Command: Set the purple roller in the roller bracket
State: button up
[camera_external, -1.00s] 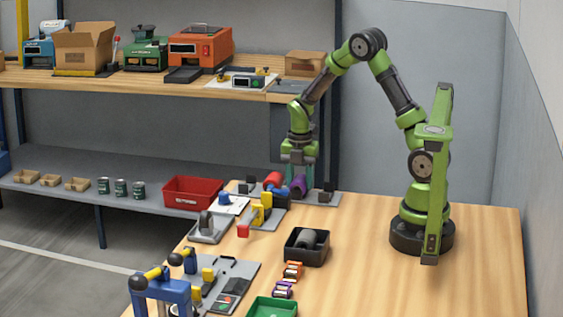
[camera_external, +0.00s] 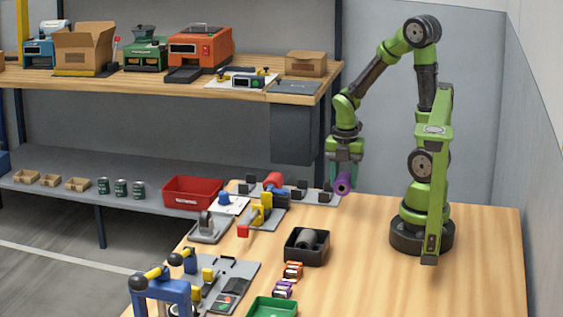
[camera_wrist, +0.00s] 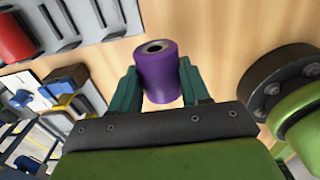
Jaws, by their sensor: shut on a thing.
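The purple roller (camera_external: 343,186) is held in the air above the back of the table. In the wrist view the purple roller (camera_wrist: 163,75) sits between the two dark green fingers, its hollow end facing up the picture. My gripper (camera_external: 344,172) is shut on it; the fingers (camera_wrist: 160,88) press it from both sides. A grey plate with black uprights (camera_external: 302,188), apparently the roller bracket, lies at the table's back edge, left of and behind my gripper. Its slotted grey surface (camera_wrist: 92,12) shows at the wrist view's upper left. A red roller (camera_external: 273,181) rests at its left part.
A black bin (camera_external: 292,254) holds a dark grey roller (camera_external: 307,240). A fixture with yellow blocks (camera_external: 263,206) stands left of it. A red bin (camera_external: 193,192) is on the grey shelf beyond. The table's right side is clear up to my base.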

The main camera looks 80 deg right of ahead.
jog(key=shift+s+a, duration=0.25)
jog(key=shift+a, duration=0.15)
jog(key=w+a+n, duration=0.2)
jog(key=w+a, duration=0.3)
jog(key=w, duration=0.8)
jog(key=m, duration=0.2)
send_near(262, 194)
jog(key=a+f, duration=0.2)
jog(key=a, duration=0.2)
jog(key=shift+s+d+f, duration=0.1)
jog(key=shift+s+f, duration=0.05)
jog(key=shift+f, duration=0.95)
jog(key=shift+s+d+f, duration=0.1)
jog(key=shift+s+f, duration=0.1)
jog(key=shift+f, duration=0.85)
jog(key=shift+s+d+f, duration=0.1)
jog(key=shift+s+f, duration=0.05)
jog(key=shift+f, duration=0.95)
jog(key=shift+a+f, duration=0.1)
jog(key=shift+f, duration=0.05)
jog(key=o, duration=1.5)
